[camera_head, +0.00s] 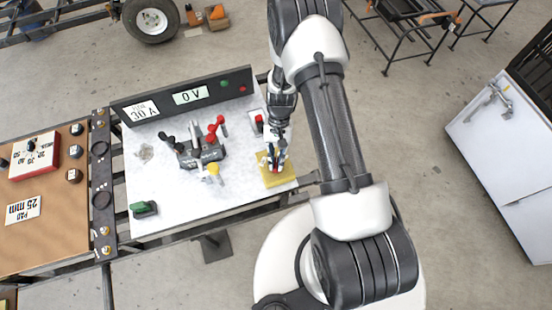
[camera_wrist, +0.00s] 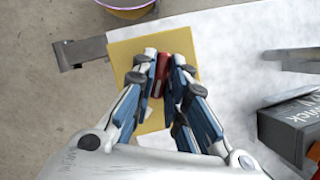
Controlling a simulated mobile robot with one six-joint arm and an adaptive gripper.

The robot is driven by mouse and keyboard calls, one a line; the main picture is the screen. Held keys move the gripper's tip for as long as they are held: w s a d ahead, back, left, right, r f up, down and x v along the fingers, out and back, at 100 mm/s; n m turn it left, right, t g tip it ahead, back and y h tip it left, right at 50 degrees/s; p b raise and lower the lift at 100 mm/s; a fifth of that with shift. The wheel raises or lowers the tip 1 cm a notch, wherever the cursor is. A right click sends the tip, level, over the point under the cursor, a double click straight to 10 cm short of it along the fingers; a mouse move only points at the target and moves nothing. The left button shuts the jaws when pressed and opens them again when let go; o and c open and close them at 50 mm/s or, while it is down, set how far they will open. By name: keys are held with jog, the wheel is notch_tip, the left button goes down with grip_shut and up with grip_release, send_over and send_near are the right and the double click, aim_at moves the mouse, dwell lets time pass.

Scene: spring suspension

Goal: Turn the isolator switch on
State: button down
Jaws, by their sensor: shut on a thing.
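The isolator switch is a yellow plate (camera_head: 280,181) at the right end of the white board, with a red handle. In the wrist view the yellow plate (camera_wrist: 185,42) lies below my gripper, and the red handle (camera_wrist: 161,76) stands between the fingertips. My gripper (camera_head: 275,163) is over the plate; in the wrist view its blue-and-grey fingers (camera_wrist: 162,65) are closed on the red handle from both sides. The fingers hide part of the handle and plate. I cannot read any on or off marking on the switch.
A black panel (camera_head: 175,98) with "30 A" and "0 V" displays stands behind the board (camera_head: 150,180). A dark block with levers (camera_head: 203,155) sits mid-board, also at right in the wrist view (camera_wrist: 290,125). A green part (camera_head: 144,208) lies front left.

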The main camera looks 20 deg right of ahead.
jog(key=shift+s+d+m+t+y, duration=0.1)
jog(key=shift+m+t+y, duration=0.4)
jog(key=shift+m, duration=1.4)
jog(key=shift+y, duration=0.3)
jog(key=c, duration=1.6)
grip_release()
jog(key=v, duration=1.2)
